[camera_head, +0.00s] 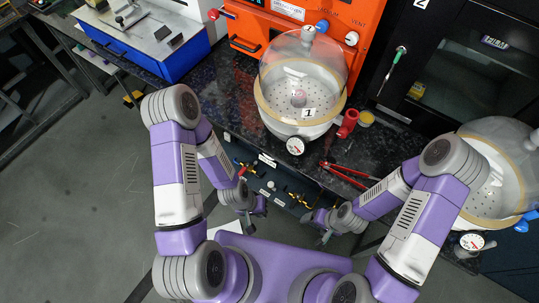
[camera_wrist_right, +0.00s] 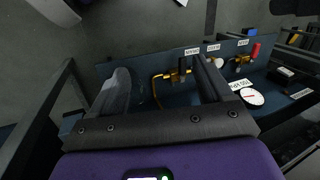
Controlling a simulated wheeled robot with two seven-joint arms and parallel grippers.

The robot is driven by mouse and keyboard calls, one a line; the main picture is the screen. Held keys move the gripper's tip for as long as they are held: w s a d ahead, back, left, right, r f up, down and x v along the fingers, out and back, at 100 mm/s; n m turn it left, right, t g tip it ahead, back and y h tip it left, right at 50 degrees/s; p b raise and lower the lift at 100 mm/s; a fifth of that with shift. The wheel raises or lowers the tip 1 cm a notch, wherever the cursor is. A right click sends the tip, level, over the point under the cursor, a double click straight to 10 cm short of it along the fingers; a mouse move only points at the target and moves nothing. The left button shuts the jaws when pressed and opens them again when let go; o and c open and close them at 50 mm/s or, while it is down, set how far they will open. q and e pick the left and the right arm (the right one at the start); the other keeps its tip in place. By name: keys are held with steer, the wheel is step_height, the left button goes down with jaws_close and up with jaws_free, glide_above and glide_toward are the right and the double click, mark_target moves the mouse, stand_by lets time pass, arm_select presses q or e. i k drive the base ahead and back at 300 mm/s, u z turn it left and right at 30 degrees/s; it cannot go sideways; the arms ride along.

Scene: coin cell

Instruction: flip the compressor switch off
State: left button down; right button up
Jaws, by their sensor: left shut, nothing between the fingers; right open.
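The dark blue panel (camera_head: 252,176) under the bench edge carries small labels, brass fittings and valves. It also shows in the right wrist view (camera_wrist_right: 135,68), with a red-handled part (camera_wrist_right: 255,50), a white round gauge (camera_wrist_right: 252,96) and a small dark box (camera_wrist_right: 285,72). I cannot tell which part is the compressor switch; the labels are too small to read. My right gripper (camera_head: 316,226) is open and empty in front of the panel. In the right wrist view its fingers frame a brass pipe (camera_wrist_right: 157,88). My left gripper (camera_head: 249,222) is shut and empty, left of the right one.
A glass-domed chamber (camera_head: 300,80) with a gauge stands on the dark speckled bench (camera_head: 225,100), before an orange unit (camera_head: 268,20). Red-handled pliers (camera_head: 350,172) lie near the bench edge. A second domed chamber (camera_head: 495,160) stands at right. The grey floor at left is clear.

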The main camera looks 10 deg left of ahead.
mark_target(227, 136)
steer(key=z, duration=0.95)
steer(key=k, duration=0.7)
steer(key=u, duration=0.75)
steer(key=k, duration=0.65)
steer(key=u, duration=0.8)
steer(key=i, duration=1.3)
steer(key=z, duration=0.35)
